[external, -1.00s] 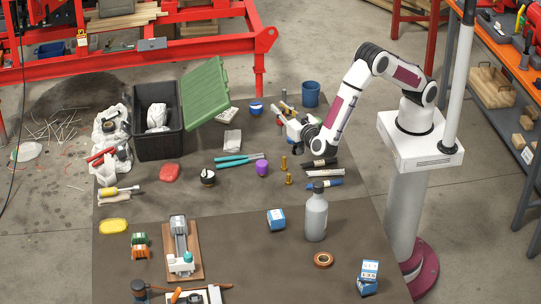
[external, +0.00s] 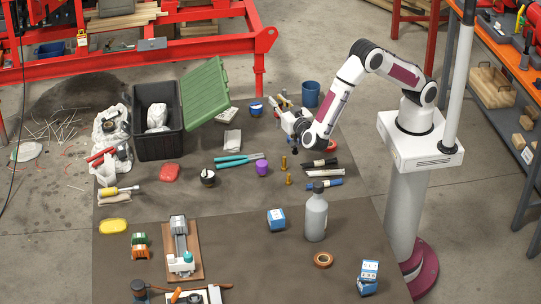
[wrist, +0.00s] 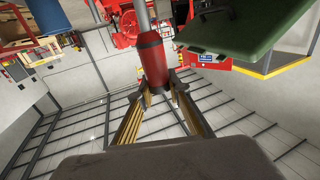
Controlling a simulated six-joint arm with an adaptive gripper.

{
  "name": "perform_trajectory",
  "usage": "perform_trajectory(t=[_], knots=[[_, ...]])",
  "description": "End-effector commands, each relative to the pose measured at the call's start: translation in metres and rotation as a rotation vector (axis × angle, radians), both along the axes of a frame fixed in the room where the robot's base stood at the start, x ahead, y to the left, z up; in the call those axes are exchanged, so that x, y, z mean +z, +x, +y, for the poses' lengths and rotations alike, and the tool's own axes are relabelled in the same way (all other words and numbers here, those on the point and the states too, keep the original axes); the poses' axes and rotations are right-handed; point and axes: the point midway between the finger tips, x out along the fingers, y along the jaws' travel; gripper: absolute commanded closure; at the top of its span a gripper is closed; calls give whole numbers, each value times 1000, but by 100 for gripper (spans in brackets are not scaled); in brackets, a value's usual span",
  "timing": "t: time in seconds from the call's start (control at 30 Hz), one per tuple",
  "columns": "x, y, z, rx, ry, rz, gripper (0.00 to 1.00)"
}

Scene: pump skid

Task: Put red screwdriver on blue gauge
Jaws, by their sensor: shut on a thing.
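A red screwdriver (wrist: 152,62) shows in the wrist view. Its thick red handle is between the fingers of my gripper (wrist: 157,88), and its metal shaft points to the top of the picture. My gripper is shut on the handle. In the external view my gripper (external: 284,104) is at the far side of the mat, partly hidden by my wrist, and the screwdriver is too small there to make out. A small round blue and white thing (external: 256,108), likely the blue gauge, stands on the mat just left of my gripper. The two look apart.
A blue cup (external: 310,94) stands right of my gripper. A green lid (external: 206,93) leans up from a black case (external: 158,145) at the left. The mat's middle has free room.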

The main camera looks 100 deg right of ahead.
Motion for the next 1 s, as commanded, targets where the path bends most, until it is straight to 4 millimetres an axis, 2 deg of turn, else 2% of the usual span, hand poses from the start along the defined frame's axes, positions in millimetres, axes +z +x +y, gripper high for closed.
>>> perform_trajectory(t=[0.03, 0.8, 1.0], knots=[[2, 0, -13, -23, 1, -2, 100], [36, 13, -202, -237, 2, -2, 100], [47, 21, -239, -240, 3, -2, 100]])
